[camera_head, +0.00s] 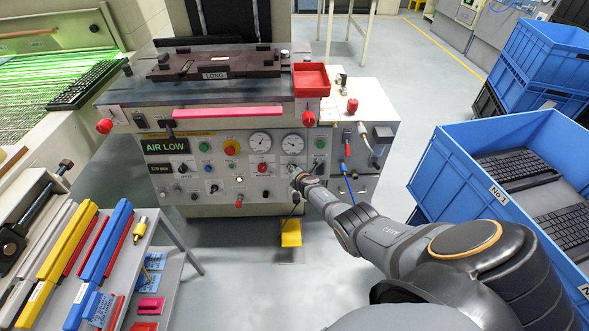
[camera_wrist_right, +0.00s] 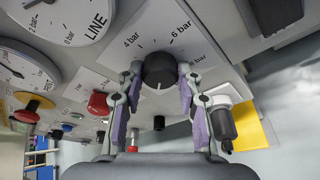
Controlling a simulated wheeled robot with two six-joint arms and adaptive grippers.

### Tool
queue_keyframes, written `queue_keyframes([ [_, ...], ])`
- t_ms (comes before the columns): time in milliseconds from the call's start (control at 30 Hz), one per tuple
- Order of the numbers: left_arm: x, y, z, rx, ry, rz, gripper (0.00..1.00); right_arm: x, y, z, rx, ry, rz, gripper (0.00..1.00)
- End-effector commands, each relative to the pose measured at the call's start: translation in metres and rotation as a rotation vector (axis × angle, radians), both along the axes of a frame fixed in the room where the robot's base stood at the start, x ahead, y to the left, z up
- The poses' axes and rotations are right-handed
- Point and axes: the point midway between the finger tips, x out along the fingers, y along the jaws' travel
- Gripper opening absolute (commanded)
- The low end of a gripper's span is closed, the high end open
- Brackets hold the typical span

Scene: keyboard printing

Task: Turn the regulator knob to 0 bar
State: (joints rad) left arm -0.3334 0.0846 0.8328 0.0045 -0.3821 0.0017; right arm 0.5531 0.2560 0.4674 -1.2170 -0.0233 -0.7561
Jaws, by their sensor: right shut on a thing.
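The black regulator knob (camera_wrist_right: 159,70) sits on a light plate with 4 bar and 6 bar marks in the right wrist view. My right gripper (camera_wrist_right: 160,77) has one finger on each side of the knob and is shut on it. A short pale mark shows on the knob's face, but its exact setting is hard to read. In the head view my right gripper (camera_head: 297,180) is at the lower middle of the machine's front panel and hides the knob. My left gripper is not in view.
The gauge marked LINE (camera_wrist_right: 62,15) is partly visible upper left. A red button (camera_wrist_right: 98,103) and a dark-bodied fitting (camera_wrist_right: 222,122) flank the gripper. The panel display (camera_head: 166,146) reads AIR LOW. A yellow pedal (camera_head: 291,233) lies below; a blue crate (camera_head: 480,190) stands right.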

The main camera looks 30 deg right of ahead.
Motion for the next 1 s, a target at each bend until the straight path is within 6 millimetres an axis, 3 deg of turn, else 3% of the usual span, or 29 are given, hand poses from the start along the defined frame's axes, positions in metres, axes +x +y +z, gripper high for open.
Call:
queue_keyframes([
  [300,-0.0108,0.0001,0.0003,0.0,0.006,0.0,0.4,-0.0004,0.0,0.0,-0.088,0.055,0.033,0.04],
  [833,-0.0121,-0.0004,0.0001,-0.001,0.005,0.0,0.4,0.0001,0.0,0.0002,-0.104,0.064,0.04,0.04],
  [867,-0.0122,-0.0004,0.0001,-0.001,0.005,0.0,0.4,0.0002,0.0001,0.0003,-0.104,0.064,0.04,0.39],
  [1000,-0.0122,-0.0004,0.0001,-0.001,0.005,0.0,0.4,0.0002,0.0,0.0003,-0.103,0.064,0.039,0.58],
])
